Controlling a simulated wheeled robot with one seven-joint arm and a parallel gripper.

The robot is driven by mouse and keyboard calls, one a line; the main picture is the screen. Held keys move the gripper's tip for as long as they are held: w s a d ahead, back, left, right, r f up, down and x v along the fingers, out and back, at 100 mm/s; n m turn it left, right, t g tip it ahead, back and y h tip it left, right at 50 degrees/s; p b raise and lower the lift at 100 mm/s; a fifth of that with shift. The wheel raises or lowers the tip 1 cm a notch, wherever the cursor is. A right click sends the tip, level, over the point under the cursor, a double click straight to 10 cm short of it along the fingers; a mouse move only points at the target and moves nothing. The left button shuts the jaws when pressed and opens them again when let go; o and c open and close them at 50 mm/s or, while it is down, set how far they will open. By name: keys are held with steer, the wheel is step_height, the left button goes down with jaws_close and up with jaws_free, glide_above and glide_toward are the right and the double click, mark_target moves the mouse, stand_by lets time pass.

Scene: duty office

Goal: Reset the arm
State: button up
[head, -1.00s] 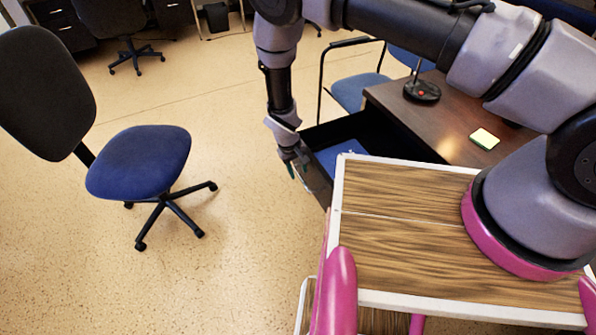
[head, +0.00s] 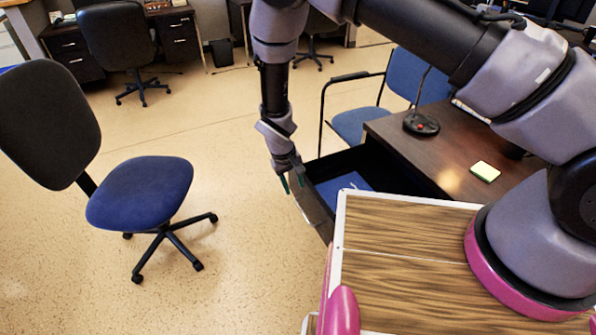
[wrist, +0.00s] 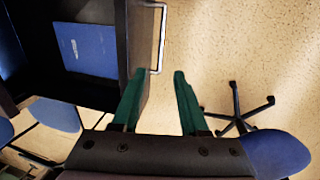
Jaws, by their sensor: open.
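My arm reaches out from the right and hangs down in the middle of the head view. My gripper (head: 292,182) is at its lower end, just left of the open drawer's front panel (head: 314,212). In the wrist view my gripper (wrist: 156,85) shows two green fingers, spread apart with nothing between them. The drawer front and its metal handle (wrist: 158,40) are close by the left finger; I cannot tell if they touch.
The open drawer (wrist: 35,25) of the brown desk (head: 450,150) holds a blue folder (wrist: 88,50). A yellow sticky pad (head: 485,171) and a black microphone base (head: 421,124) lie on the desk. A blue swivel chair (head: 140,193) stands left, with clear floor between.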

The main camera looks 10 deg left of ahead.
steer(key=w+d+r+m+y, duration=0.15)
steer(key=w+r, duration=0.25)
steer(key=r, duration=0.5)
steer(key=w+d+r+m, duration=0.2)
steer(key=w+d+r, duration=0.15)
steer(key=r, duration=0.65)
steer(key=w+d+r+m+y, duration=0.1)
steer(key=d+r, duration=0.4)
steer(key=r, duration=0.3)
steer(key=w+d+r+m+y, duration=0.1)
steer(key=w+d+r, duration=0.1)
steer(key=d+r, duration=0.5)
steer(key=s+d+r+m+t+y, duration=0.1)
steer(key=s+d+r+m+t, duration=0.15)
steer(key=d+r, duration=0.5)
steer(key=s+d+r+m+t, duration=0.1)
steer(key=s+d+r, duration=0.35)
steer(key=r, duration=0.55)
steer(key=s+d+r+m+t, duration=0.2)
steer(key=s+d+r, duration=0.3)
steer(key=s+d, duration=0.3)
steer(key=s, duration=0.3)
steer(key=shift+s+d+h, duration=0.35)
steer(key=shift+s, duration=0.05)
steer(key=shift+t, duration=0.25)
